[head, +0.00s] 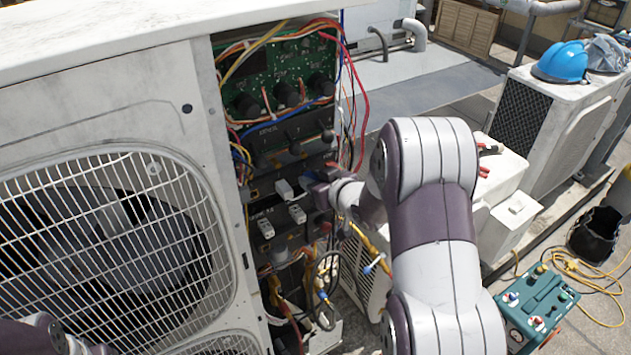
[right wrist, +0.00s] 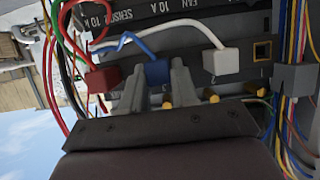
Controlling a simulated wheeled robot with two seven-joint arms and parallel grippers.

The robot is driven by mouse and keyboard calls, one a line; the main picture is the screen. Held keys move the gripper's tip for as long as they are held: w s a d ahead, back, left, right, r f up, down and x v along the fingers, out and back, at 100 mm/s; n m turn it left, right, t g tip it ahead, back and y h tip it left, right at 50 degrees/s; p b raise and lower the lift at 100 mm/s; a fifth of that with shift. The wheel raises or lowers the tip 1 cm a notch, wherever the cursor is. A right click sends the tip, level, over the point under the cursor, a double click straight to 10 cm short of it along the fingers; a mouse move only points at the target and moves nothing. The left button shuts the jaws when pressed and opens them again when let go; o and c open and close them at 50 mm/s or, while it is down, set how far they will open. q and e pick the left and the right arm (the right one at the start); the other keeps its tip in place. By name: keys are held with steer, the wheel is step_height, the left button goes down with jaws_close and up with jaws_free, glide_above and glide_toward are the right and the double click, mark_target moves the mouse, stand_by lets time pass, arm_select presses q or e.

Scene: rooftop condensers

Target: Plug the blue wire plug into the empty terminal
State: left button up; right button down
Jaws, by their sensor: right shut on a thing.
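My right gripper (right wrist: 158,88) is shut on the blue wire plug (right wrist: 157,71), with one grey finger on each side of it. The plug trails a blue wire up to the left. It is in front of the dark terminal strip, between a red plug (right wrist: 103,78) and a white plug (right wrist: 221,61); I cannot tell whether it touches the strip. An empty terminal (right wrist: 262,50), a dark square opening with a yellowish rim, is right of the white plug. In the head view my right gripper (head: 314,188) is at the open condenser cabinet. My left gripper is out of view.
Loose red, green and black wires hang left of the strip in the wrist view. A grey clip (right wrist: 296,78) holds a wire bundle at the right. The condenser's fan grille (head: 110,250) fills the left of the head view. A green toolbox (head: 538,308) stands at lower right.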

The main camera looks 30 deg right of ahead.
steer(key=shift+w, duration=0.2)
stand_by(0.5)
steer(key=c, duration=0.8)
jaws_free()
steer(key=shift+w, duration=0.1)
steer(key=v, duration=1.3)
steer(key=s+d+f+m+g+h, duration=0.3)
steer(key=s+d+f+g+h, duration=0.2)
steer(key=f, duration=0.1)
steer(key=s+a+f+g+y, duration=0.1)
steer(key=s+a+g, duration=0.1)
steer(key=a, duration=0.4)
steer(key=s+a+f+n+g+y, duration=0.1)
steer(key=s+a+f+g, duration=0.1)
steer(key=a, duration=0.4)
steer(key=s+a+f+n+g+y, duration=0.1)
steer(key=s+a+g, duration=0.2)
steer(key=a, duration=0.3)
steer(key=shift+a+f+y+b, duration=0.1)
steer(key=shift+f+y+b, duration=0.1)
steer(key=shift+y+b, duration=0.15)
